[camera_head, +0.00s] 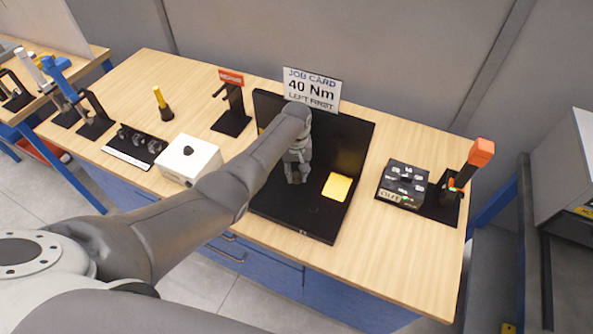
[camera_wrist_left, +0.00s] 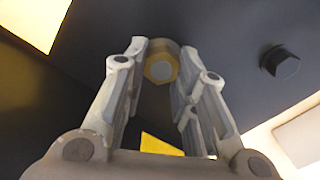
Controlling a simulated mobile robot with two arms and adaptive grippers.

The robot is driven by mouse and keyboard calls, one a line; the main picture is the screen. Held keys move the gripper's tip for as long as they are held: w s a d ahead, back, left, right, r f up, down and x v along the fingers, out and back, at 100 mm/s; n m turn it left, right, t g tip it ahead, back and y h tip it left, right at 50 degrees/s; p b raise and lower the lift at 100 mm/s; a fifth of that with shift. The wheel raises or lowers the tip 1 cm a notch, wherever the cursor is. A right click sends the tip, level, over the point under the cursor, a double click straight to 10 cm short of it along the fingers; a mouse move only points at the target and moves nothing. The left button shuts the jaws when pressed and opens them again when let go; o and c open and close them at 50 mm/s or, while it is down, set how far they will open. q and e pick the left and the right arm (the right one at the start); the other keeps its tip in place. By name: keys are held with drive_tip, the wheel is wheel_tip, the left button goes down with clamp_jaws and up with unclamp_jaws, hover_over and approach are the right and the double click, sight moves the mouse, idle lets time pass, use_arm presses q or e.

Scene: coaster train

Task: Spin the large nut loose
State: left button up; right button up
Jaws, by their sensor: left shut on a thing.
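The large nut (camera_wrist_left: 160,66), brass-coloured and hexagonal, sits between the fingertips of my left gripper (camera_wrist_left: 161,48) in the left wrist view. The fingers are shut on its sides. In the head view my left gripper (camera_head: 297,172) points down at the black board (camera_head: 345,140), and my arm and gripper hide the nut there. A dark hexagonal head (camera_wrist_left: 280,63) stands on the dark surface to the right in the wrist view, apart from the fingers. My right gripper is not in view.
A yellow square (camera_head: 337,187) lies on the board right of my gripper. A job card (camera_head: 311,89) reading 40 Nm stands behind. A white box (camera_head: 190,160) is left; a black switch box (camera_head: 405,181) and orange-topped tool (camera_head: 471,165) are right. Bare wood (camera_head: 390,260) shows at front right.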

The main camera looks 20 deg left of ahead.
sight(296, 173)
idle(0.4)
use_arm(q)
drive_tip(key=o, duration=1)
drive_tip(key=shift+f, duration=0.1)
wheel_tip(296, 173, up, 12)
drive_tip(key=shift+r, duration=0.1)
